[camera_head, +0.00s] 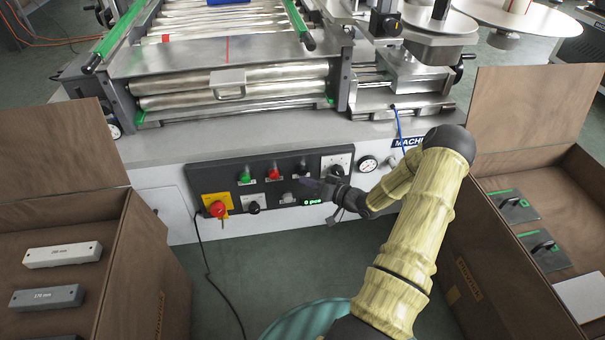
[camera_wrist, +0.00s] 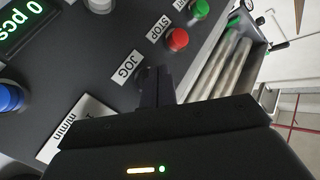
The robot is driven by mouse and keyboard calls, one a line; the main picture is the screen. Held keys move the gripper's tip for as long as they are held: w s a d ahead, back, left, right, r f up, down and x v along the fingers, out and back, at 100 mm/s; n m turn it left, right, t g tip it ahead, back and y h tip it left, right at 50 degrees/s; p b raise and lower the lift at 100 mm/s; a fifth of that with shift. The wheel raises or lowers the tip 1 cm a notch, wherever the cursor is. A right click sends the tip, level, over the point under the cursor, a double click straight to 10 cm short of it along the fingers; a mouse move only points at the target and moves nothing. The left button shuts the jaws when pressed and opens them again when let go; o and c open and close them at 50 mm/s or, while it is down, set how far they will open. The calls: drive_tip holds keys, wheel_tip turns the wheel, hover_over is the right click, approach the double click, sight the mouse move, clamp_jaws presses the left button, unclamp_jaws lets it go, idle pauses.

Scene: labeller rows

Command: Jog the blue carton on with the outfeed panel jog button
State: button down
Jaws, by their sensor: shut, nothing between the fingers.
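The blue carton (camera_head: 228,2) shows only as a sliver at the top edge of the head view, on the conveyor (camera_head: 200,20). The dark outfeed panel (camera_head: 200,184) is on the machine's front. Its black jog button (camera_head: 302,169) is right of the red stop button (camera_head: 273,174) and a green button (camera_head: 244,177). In the wrist view, the JOG label (camera_wrist: 127,67) is just left of my fingertips, and the button is largely hidden behind them. My gripper (camera_head: 312,186) is shut and empty, close in front of the panel at the jog button; contact cannot be told.
A red emergency stop (camera_head: 217,209) on yellow and a display reading 0 pcs (camera_head: 313,202) are on the panel. A pressure gauge (camera_head: 367,163) is to the right. Open brown crates stand left (camera_head: 140,260) and right (camera_head: 490,270). A black cable (camera_head: 207,265) hangs below the panel.

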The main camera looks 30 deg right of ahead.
drive_tip(key=shift+w+d, duration=0.1)
drive_tip(key=shift+w, duration=0.35)
